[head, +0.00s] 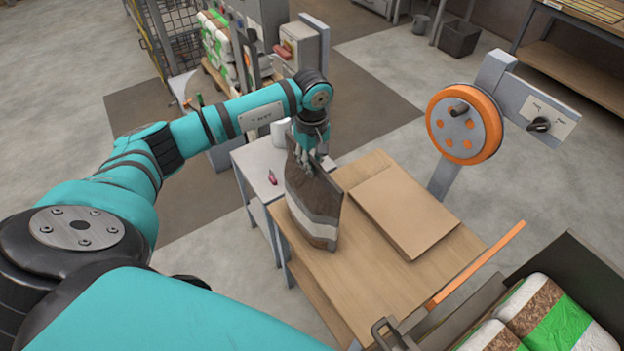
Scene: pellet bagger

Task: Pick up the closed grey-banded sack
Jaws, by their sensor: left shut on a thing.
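The grey-banded sack (312,207) is brown with a pale grey band around its lower part. It is at the left end of the wooden table, tilted, with its top toward my left gripper. My left gripper (306,165) comes down from above and is shut on the top of the sack. The fingertips partly hide the sack's top edge, so its closure is hard to make out. I cannot tell whether the sack's bottom touches the table. My right gripper is not in view.
A flat cardboard piece (405,210) lies on the wooden table (345,285). A grey side table (252,160) with a small red item (272,178) adjoins at left. An orange wheel on a post (464,124) stands behind. A dark crate (585,262) holds green-banded sacks (555,325) at lower right.

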